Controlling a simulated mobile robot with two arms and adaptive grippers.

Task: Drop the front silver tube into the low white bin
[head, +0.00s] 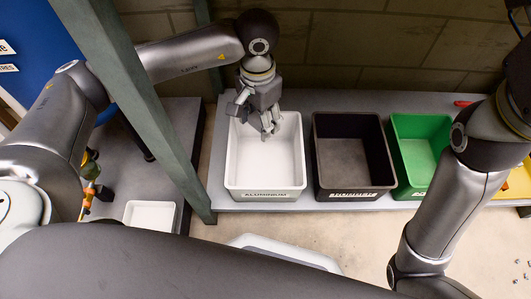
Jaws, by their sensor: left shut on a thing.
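The white bin (264,188), labelled ALUMINIUM, stands at the left end of a row of bins in the head view. My left gripper (268,128) points down over the back part of this bin. Its fingers are shut on a small grey thing, which I take to be the silver tube; its outline is hard to tell from the fingers. The visible floor of the bin looks empty. No other silver tube shows clearly. My right arm is at the right, but its gripper is not in view.
A black bin (351,194) and a green bin (402,191) stand right of the white one on a grey platform (215,180). A slanted green-grey post (150,110) stands left.

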